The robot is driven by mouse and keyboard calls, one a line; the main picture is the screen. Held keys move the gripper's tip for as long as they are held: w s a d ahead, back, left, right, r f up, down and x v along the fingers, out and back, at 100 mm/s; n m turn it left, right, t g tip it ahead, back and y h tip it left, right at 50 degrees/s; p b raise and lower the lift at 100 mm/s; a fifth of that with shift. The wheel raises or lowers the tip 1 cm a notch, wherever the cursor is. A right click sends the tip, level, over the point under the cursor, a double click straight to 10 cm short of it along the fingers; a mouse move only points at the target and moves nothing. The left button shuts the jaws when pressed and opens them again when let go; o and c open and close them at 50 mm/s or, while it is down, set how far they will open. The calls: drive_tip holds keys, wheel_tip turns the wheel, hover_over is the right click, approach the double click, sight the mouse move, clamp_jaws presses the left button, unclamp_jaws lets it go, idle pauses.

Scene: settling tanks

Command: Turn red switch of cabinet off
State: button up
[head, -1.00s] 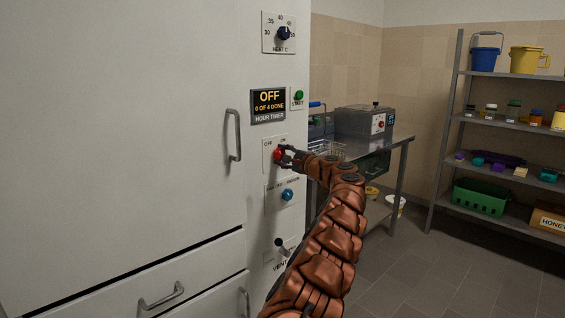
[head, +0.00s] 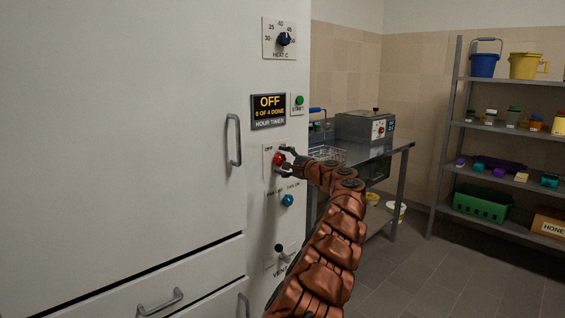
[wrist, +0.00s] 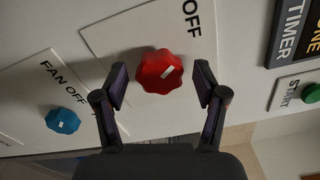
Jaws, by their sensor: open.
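The white cabinet (head: 120,120) fills the left of the head view. Its red switch (head: 278,159) is a round knob on a pale plate, with the word OFF at the plate's upper left. In the wrist view the red switch (wrist: 160,72) shows a short white mark tilted toward the OFF lettering. My gripper (head: 288,161) is open just in front of it. In the wrist view my gripper's two fingers (wrist: 160,86) stand on either side of the knob, with gaps visible. The ON label is hidden behind my gripper in the head view.
A blue fan knob (head: 287,200) sits below, and a vent lever (head: 281,251) lower. Above are the timer display (head: 268,110) reading OFF, a green start button (head: 299,100) and a heat dial (head: 284,39). A metal table (head: 380,150) stands behind my arm.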

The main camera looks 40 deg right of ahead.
sight(282, 160)
drive_tip(key=shift+s, duration=0.15)
drive_tip(key=shift+s+r, duration=0.15)
drive_tip(key=shift+s, duration=2.05)
drive_tip(key=s, duration=0.7)
drive_tip(key=shift+s, duration=0.15)
drive_tip(key=shift+a, duration=0.1)
